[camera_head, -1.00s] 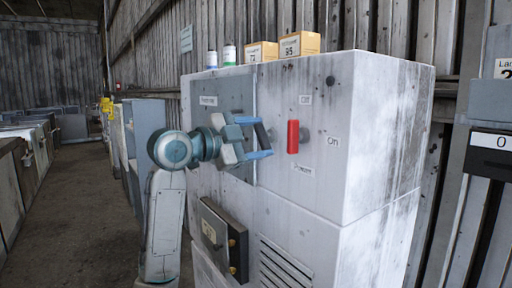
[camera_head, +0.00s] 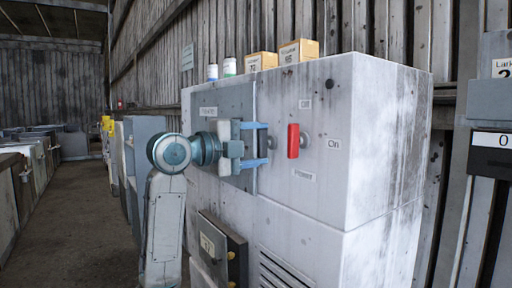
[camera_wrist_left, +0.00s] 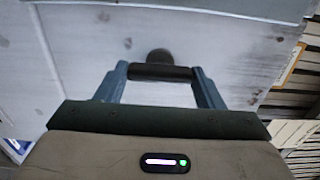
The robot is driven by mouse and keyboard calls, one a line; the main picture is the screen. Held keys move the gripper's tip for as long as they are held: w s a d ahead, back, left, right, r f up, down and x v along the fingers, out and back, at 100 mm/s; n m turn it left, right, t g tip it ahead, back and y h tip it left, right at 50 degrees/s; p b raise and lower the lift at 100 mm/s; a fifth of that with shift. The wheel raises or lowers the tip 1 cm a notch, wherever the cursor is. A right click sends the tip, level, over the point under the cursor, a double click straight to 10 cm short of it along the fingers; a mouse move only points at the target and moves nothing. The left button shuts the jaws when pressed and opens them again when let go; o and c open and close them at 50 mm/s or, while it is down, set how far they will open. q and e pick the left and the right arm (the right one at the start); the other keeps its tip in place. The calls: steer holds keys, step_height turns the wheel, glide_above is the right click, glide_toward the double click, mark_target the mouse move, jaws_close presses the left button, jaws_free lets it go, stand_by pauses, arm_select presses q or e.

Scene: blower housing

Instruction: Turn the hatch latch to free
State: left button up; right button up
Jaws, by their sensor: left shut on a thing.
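The hatch (camera_head: 235,97) is a grey panel on the upper left of the white cabinet's front. My left gripper (camera_head: 257,144) is in front of its right edge, one finger above the other. In the left wrist view a dark bar, the latch (camera_wrist_left: 160,73), lies between the two blue fingertips, and the left gripper (camera_wrist_left: 160,86) is shut on it. A dark round knob shows just beyond the bar. In the head view the fingers and arm hide most of the latch. My right gripper is in neither view.
A red switch handle (camera_head: 293,141) with Off, On and Power labels is just right of my fingers. A dark box (camera_head: 222,248) juts out below. Two cartons and two small cans stand on the cabinet (camera_head: 390,140). The aisle floor (camera_head: 75,220) at left is clear.

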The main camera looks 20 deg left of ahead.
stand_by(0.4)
arm_select(q)
steer(key=o, duration=1)
steer(key=shift+s+a+f, duration=0.1)
steer(key=shift+s+a, duration=0.1)
steer(key=shift+s, duration=0.05)
steer(key=b+v, duration=0.4)
steer(key=v, duration=0.6)
steer(key=shift+b, duration=0.4)
